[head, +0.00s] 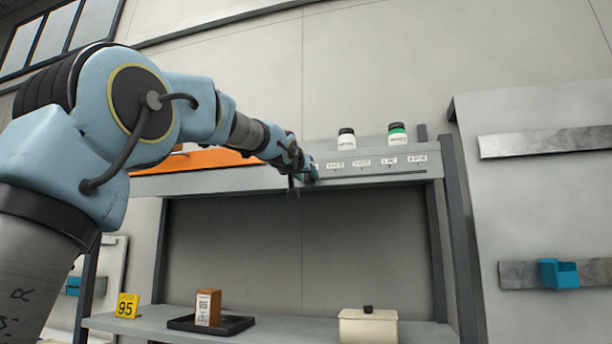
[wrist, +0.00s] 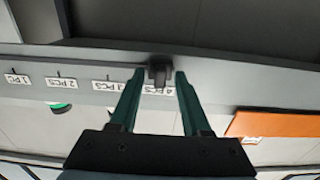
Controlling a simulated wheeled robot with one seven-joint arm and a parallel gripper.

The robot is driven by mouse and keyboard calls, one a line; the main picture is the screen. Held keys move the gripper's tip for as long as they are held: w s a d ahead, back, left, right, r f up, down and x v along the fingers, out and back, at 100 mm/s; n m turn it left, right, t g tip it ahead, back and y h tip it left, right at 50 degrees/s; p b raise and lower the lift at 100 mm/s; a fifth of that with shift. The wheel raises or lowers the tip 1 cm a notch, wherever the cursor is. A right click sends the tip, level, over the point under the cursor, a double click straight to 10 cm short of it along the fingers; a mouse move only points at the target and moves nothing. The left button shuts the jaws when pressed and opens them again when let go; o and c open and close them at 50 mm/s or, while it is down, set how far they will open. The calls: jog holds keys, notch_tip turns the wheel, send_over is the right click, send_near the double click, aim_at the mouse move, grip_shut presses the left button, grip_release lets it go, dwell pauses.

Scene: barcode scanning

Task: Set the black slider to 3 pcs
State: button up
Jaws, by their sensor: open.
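The black slider (wrist: 160,72) shows in the wrist view on the slotted grey rail (wrist: 105,70), beside the label 4 PCS (wrist: 158,90). My gripper (wrist: 161,73) is open, with one green finger on each side of the slider. A small gap shows between the slider and each finger. The label 3 PCS (wrist: 108,86) lies just left of my left finger, partly covered by it. In the head view my gripper (head: 303,178) is at the left end of the row of labels and hides the slider.
The upper shelf (head: 230,182) carries an orange panel (head: 195,160) and two bottles (head: 346,139) (head: 397,135). The lower bench (head: 280,333) holds a brown box (head: 208,307) on a black tray (head: 240,324), a yellow 95 sign (head: 127,306) and a cream lidded box (head: 368,328).

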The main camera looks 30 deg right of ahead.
grip_shut()
dwell(1.3)
